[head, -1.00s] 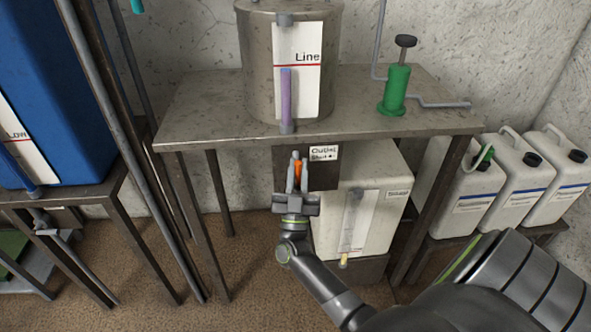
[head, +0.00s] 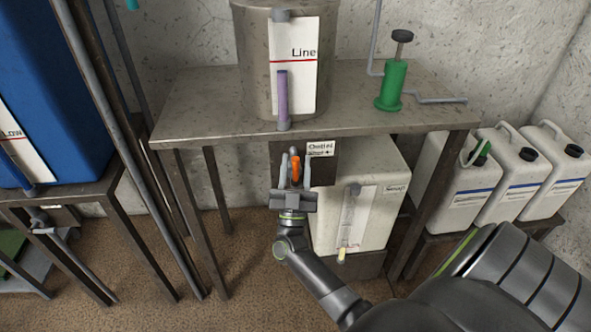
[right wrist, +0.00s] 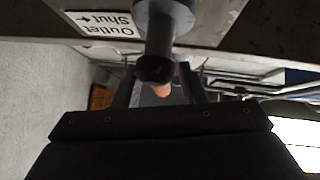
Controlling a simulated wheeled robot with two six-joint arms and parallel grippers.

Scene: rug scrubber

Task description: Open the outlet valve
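The outlet valve shows as an orange handle (head: 295,167) under the front edge of the metal table, beside a label (head: 320,149) reading "Outlet" and "Shut" with an arrow. My right gripper (head: 295,168) is open, its fingers apart on either side of the handle. In the right wrist view, a dark round valve stem (right wrist: 156,65) hangs between the finger tips and partly hides the orange handle (right wrist: 162,91). I cannot tell whether a finger touches the handle. My left gripper is not in view.
A metal tank (head: 262,85) with a purple level tube stands on the table (head: 200,110). A white container (head: 370,160) stands below, right of the gripper. White jugs (head: 520,165) are at right, a blue tank (head: 55,90) at left. The floor in front is clear.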

